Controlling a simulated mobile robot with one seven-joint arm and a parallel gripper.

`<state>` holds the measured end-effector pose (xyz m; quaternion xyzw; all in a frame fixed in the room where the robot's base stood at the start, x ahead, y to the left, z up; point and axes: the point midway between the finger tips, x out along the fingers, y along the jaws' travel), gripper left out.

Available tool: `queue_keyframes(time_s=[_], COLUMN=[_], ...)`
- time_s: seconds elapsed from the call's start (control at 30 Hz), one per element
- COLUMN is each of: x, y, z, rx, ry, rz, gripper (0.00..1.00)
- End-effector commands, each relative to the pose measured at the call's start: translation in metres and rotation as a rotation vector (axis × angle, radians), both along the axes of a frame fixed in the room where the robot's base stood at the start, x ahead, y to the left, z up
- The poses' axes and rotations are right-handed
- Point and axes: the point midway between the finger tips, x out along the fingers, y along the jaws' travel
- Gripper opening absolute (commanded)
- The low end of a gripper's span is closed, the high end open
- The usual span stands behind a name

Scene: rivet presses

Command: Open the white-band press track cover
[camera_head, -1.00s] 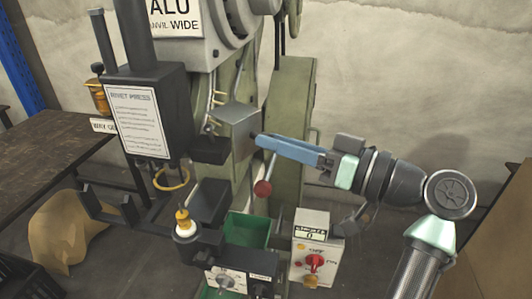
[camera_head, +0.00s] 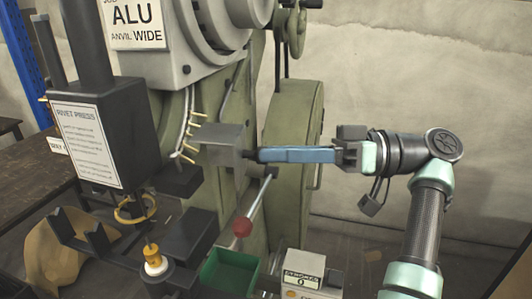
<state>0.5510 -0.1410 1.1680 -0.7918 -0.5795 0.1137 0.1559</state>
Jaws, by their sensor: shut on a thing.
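The press (camera_head: 225,35) carries an ALU sign at the top. Its curved track (camera_head: 189,128) shows several brass-coloured rivets on pins or in the rail. A grey box-like plate, seemingly the track cover (camera_head: 220,138), juts out to the right of the track and leaves these rivets in view. My gripper (camera_head: 256,155) reaches in from the right with long blue fingers. They are shut at the cover's right side on a small dark part, seemingly its knob or handle. The fingers largely hide that part. I cannot make out a white band for certain.
A red-ball lever (camera_head: 242,227) hangs below my gripper. A green bin (camera_head: 228,272) and a counter box (camera_head: 310,275) stand below. A black box with a RIVET PRESS sheet (camera_head: 90,135) is at the left. Open space lies at the right, before the wall.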

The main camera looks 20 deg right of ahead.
Motion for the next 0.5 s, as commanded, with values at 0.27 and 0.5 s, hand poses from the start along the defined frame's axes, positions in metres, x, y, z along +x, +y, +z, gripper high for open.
queue_keyframes(time_s=[0.27, 0.5], x=[-0.0013, -0.0011], y=[-0.0017, -0.0012], z=[-0.0005, -0.0005], rx=[0.001, 0.000], ry=[0.001, 0.002], rz=[0.012, 0.012], gripper=[0.00, 0.33])
